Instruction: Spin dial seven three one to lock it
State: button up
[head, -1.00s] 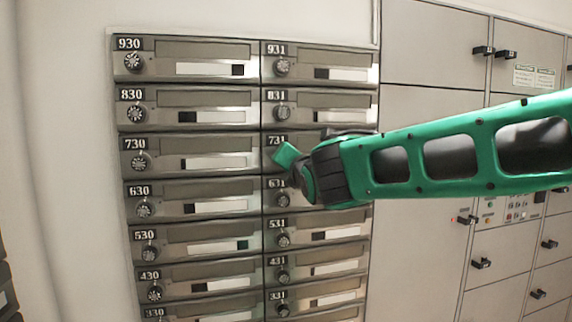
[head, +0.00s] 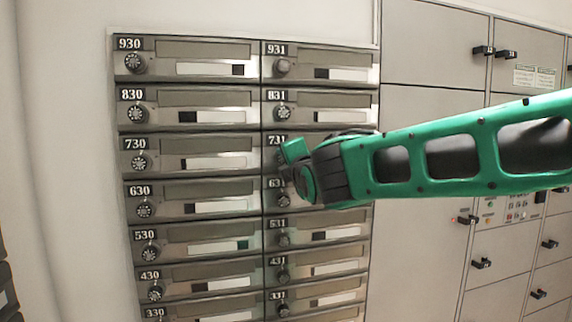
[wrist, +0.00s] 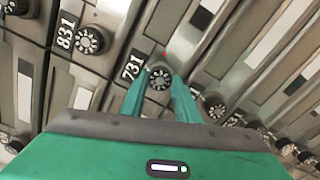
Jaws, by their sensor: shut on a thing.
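The 731 mailbox (head: 277,141) is in the right column, mostly hidden behind my arm in the head view. Its number plate also shows in the wrist view (wrist: 134,66). Its dial (wrist: 160,79) is a round dark knob with white marks, seen between my two green fingertips. My gripper (wrist: 160,88) is shut on the dial, one finger on each side. In the head view, part of my gripper (head: 294,152) shows in front of the 731 door, and the dial is hidden there.
The 831 dial (head: 282,113) is just above and the 631 dial (head: 284,200) just below. The 730 dial (head: 139,163) is to the left. Large lockers with black handles (head: 483,51) stand at the right.

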jog(key=m, duration=2.8)
jog(key=shift+w+d+f+m, duration=0.1)
jog(key=shift+d+f+m, duration=0.05)
jog(key=shift+f+m, duration=0.25)
jog(key=o, duration=1)
jog(key=shift+o, duration=0.2)
jog(key=shift+r, duration=0.2)
jog(key=v, duration=1)
jog(key=shift+s, duration=0.35)
